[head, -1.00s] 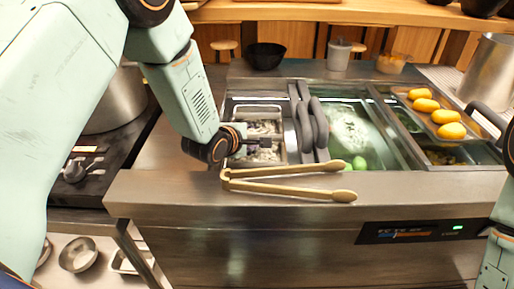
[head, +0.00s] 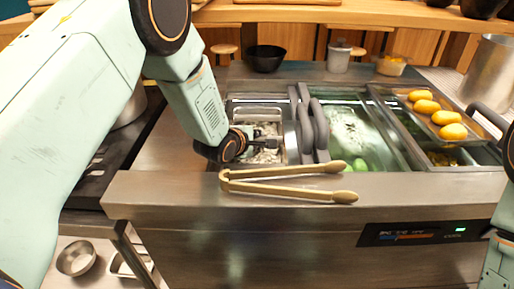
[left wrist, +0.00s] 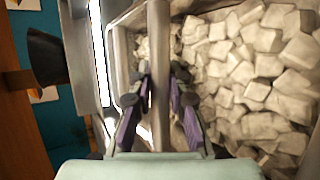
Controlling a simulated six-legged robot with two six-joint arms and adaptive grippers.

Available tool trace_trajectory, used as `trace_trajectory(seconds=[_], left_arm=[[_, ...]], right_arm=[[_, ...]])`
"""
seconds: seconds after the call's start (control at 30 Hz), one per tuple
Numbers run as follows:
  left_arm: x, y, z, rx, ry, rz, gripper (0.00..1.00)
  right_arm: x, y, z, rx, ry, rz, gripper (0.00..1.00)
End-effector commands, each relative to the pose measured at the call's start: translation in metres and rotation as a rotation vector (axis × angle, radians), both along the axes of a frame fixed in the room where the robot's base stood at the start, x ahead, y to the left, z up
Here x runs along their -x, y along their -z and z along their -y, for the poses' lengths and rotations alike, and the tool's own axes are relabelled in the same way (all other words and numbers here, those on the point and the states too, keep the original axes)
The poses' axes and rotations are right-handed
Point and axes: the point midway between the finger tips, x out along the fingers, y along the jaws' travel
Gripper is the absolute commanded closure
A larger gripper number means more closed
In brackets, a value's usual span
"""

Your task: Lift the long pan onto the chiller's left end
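A long steel pan (head: 258,112) holding pale cubes sits in the left end of the steel chiller (head: 150,190). The cubes (left wrist: 255,70) fill much of the left wrist view. My left gripper (head: 266,138) is low over the pan, pointing right. In the left wrist view my left gripper (left wrist: 158,98) has its fingers apart, one on each side of a narrow metal bar or rim (left wrist: 158,45). Cubes show on both sides of this bar. I cannot tell whether the fingers touch it. My right gripper is outside the frames.
Tan tongs (head: 290,190) lie on the chiller's front ledge, close to my left gripper. Dark lid handles (head: 318,125) stand right of the pan. A tray of yellow items (head: 436,108) is at right. A black bowl (head: 265,58) stands behind.

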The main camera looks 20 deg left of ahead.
Motion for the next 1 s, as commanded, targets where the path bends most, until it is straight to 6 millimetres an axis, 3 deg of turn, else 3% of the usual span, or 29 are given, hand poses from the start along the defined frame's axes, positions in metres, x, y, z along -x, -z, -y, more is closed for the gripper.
trace_trajectory(seconds=[0.17,1.0], left_arm=[[0.0002,0.0002,-0.0002,0.0,0.0,-0.001,1.0],[-0.0027,-0.0079,-0.0001,0.002,-0.001,0.011,1.0]], right_arm=[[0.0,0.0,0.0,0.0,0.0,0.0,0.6],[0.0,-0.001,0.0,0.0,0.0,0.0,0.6]])
